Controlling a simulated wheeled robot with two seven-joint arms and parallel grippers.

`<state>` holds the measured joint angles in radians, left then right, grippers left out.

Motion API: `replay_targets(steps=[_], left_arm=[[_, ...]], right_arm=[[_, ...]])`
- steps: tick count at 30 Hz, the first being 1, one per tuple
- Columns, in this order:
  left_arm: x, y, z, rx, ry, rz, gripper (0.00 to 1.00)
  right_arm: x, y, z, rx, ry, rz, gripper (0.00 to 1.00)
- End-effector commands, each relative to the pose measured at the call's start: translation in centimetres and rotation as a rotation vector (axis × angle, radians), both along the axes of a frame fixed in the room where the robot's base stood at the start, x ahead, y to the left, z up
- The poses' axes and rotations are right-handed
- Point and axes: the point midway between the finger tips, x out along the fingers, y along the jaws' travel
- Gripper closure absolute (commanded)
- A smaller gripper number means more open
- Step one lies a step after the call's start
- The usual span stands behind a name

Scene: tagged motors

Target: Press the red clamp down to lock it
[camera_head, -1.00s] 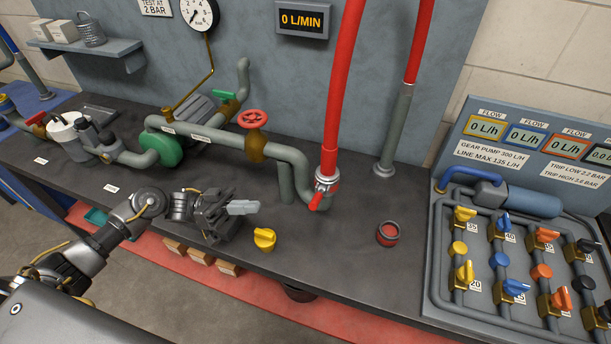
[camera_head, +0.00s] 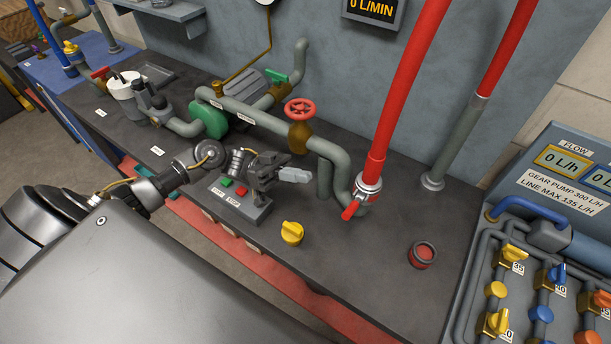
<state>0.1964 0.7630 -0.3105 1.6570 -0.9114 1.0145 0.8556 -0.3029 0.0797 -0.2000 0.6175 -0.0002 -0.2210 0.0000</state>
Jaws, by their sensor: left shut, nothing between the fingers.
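The red clamp (camera_head: 352,210) is a small lever on the metal coupling (camera_head: 368,187) at the foot of the thick red hose. It slants down and to the left from the coupling. My left gripper (camera_head: 296,175) is shut and empty, with its pale fingers pointing right toward the clamp. A visible gap separates the fingertips from the clamp, with grey pipe behind. My right gripper is not in view.
A grey box (camera_head: 239,201) with red and green buttons sits under my left gripper. A yellow knob (camera_head: 292,233) and a red-topped round cap (camera_head: 422,254) stand on the bench. A red handwheel (camera_head: 300,109) tops the pipe. The bench between knob and cap is clear.

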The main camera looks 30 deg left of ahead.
Motion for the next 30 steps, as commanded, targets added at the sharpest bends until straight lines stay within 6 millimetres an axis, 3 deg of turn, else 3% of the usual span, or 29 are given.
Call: replay_targets(steps=[1, 9, 11, 12, 19, 30], left_arm=[[0.0, -1.0, 1.0, -0.003, -0.001, -0.002, 1.00], [0.4, -6.4, 2.8, -0.003, -0.001, -0.003, 1.00], [0.4, -7.4, 3.1, -0.003, -0.002, -0.003, 1.00], [0.3, -7.8, 2.4, -0.001, 0.003, -0.002, 1.00], [-0.6, -9.1, 0.0, 0.001, 0.003, -0.001, 1.00], [-0.8, -9.5, -0.7, 0.001, 0.000, -0.001, 1.00]], right_arm=[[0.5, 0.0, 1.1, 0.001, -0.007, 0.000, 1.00], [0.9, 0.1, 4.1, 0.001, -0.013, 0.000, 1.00], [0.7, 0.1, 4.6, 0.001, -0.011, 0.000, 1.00], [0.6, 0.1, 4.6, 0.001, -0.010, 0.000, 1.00], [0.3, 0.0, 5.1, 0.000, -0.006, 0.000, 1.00], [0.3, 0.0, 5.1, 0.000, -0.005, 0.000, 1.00]])
